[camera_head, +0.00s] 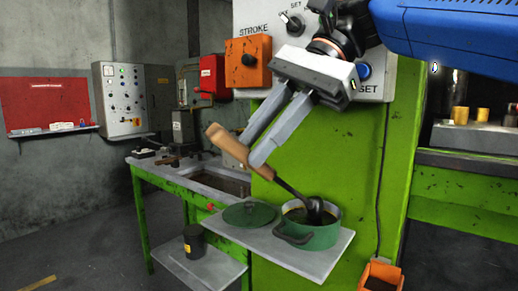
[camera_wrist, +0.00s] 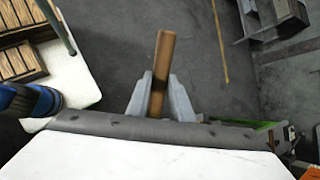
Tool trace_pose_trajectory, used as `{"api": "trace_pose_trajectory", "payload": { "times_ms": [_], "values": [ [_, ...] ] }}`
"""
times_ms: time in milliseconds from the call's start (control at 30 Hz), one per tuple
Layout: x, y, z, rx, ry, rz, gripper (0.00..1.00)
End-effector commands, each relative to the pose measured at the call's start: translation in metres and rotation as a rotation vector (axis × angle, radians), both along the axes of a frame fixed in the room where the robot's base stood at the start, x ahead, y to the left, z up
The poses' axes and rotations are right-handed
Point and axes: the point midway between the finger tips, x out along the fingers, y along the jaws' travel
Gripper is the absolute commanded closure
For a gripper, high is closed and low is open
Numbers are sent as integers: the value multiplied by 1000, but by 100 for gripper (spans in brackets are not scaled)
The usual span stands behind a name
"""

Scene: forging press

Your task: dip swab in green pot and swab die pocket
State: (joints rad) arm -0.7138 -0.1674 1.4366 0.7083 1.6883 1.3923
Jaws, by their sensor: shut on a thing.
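The swab has a wooden handle (camera_head: 230,146) and a dark shaft running down to the right. Its dark head is in the mouth of the green pot (camera_head: 312,238); how deep it sits in the dark contents is hard to tell. My gripper (camera_head: 252,150) is shut on the handle, above and left of the pot. The swab is tilted. In the wrist view the handle (camera_wrist: 163,62) stands between the two grey fingers (camera_wrist: 160,92), and the swab's head is hidden. I cannot make out the die pocket in either view.
The pot stands on a grey shelf (camera_head: 316,264) on the green press, beside a green lid (camera_head: 248,213). A dark canister (camera_head: 194,241) is on a lower shelf at left. An orange bin (camera_head: 380,276) is at lower right. Yellow pieces (camera_head: 460,115) stand at far right.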

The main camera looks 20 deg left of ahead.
Motion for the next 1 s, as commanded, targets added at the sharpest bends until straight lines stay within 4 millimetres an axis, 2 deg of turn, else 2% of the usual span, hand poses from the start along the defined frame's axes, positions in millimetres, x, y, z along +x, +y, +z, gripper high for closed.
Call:
{"api": "trace_pose_trajectory", "payload": {
  "times_ms": [700,1000],
  "values": [
    [0,0,35,1,-1,1,100],
    [0,0,42,0,0,0,100]
  ]
}}
